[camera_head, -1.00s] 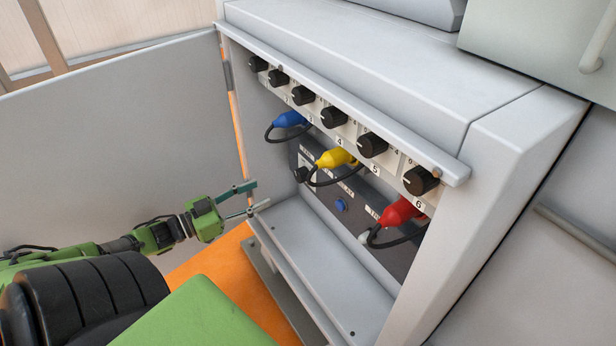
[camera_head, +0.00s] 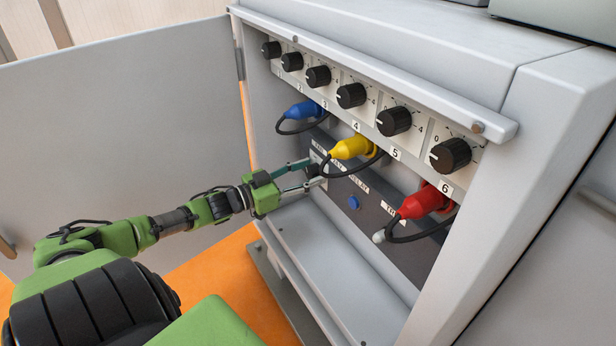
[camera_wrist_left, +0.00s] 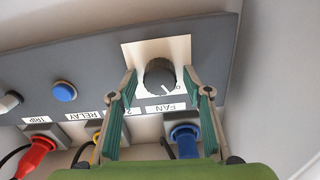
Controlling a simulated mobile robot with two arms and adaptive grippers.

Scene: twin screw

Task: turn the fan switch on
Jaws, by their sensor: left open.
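The fan switch (camera_wrist_left: 159,74) is a black round knob on a pale plate, above the FAN label (camera_wrist_left: 165,107) in the left wrist view. Its white pointer mark is at its lower right edge. My left gripper (camera_wrist_left: 161,77) is open, with one green-padded finger on each side of the knob in that view. I cannot tell whether the fingertips reach around the knob or stop short of it. In the head view my left gripper (camera_head: 314,174) is inside the cabinet at the dark panel, partly covering the knob. My right gripper is not in view.
A row of black numbered knobs (camera_head: 351,95) runs above. Blue (camera_head: 302,110), yellow (camera_head: 352,148) and red (camera_head: 424,202) plugs with black cables hang near the panel. A blue button (camera_head: 354,202) is on the panel. The open cabinet door (camera_head: 120,130) stands at left.

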